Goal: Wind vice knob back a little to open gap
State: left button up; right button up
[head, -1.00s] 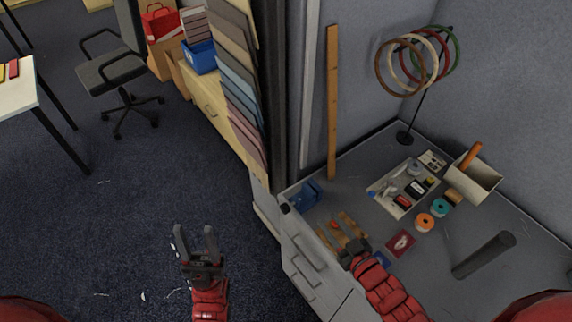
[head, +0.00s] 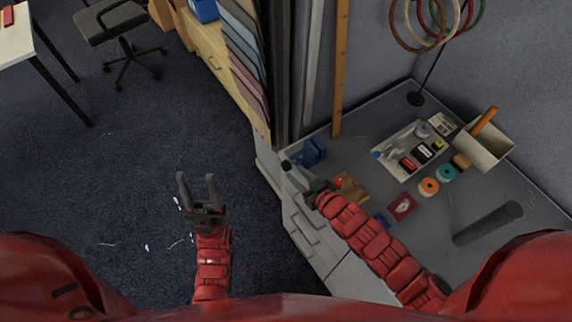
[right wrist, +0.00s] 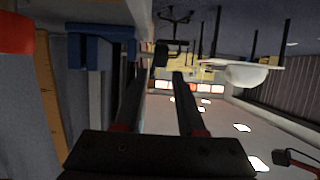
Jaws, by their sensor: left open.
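The blue vice (head: 308,153) sits at the bench's left edge in the head view, its dark knob (head: 286,165) sticking out past the edge. In the right wrist view the vice (right wrist: 95,52) is at upper left, with a dark round end that looks like the knob (right wrist: 160,55) just beyond the fingertips. My right gripper (head: 308,188) is near the bench edge, a little below the knob in the head view. Its fingers are apart and empty in the right wrist view (right wrist: 157,85). My left gripper (head: 196,178) is open and empty over the floor.
The grey bench (head: 375,110) holds a white tray (head: 393,165) of small items, tape rolls (head: 429,186), a dark cylinder (head: 487,223) and a tilted white box (head: 485,150). A wooden strip (head: 340,70) stands behind the vice.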

aim_at(288, 167)
jog(key=p+x, duration=0.1)
jog(key=x, duration=0.6)
jog(key=shift+f, duration=0.1)
grip_shut()
